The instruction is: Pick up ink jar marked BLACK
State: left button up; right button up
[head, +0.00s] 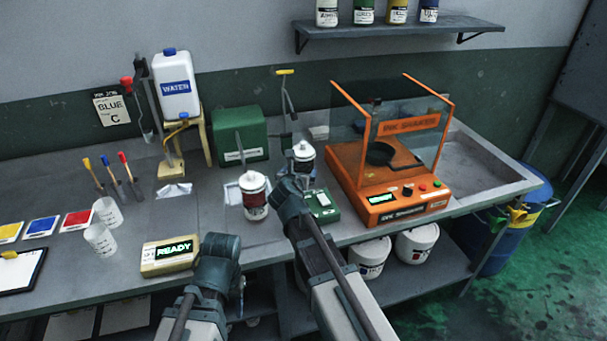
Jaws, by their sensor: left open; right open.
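A white-lidded jar with a dark band (304,152) stands on the bench near the small green scale, close beyond my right gripper. Its label is too small to read, and its lower part is partly hidden by my gripper. My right gripper (289,184) is open, reaching up toward this jar; I cannot tell whether they touch. A second white-lidded jar with a dark red band (255,197) stands just left of my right gripper. My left gripper (222,252) is open and low at the bench's front edge, beside the READY box (170,256).
Several ink jars (365,11) stand on the wall shelf (400,32). An orange shaker machine (395,205) with clear panels stands right of the scale (321,206). White cups (101,239), a water jug (176,85) and a green box (239,135) occupy the left and back.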

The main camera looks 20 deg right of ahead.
aim_at(302, 168)
jog(key=shift+w+d, duration=0.1)
jog(key=b+x, duration=0.1)
jog(key=x, duration=0.4)
jog(key=shift+b, duration=0.4)
jog(key=shift+r, duration=0.15)
jog(key=shift+c, duration=0.6)
jog(key=c, duration=1.4)
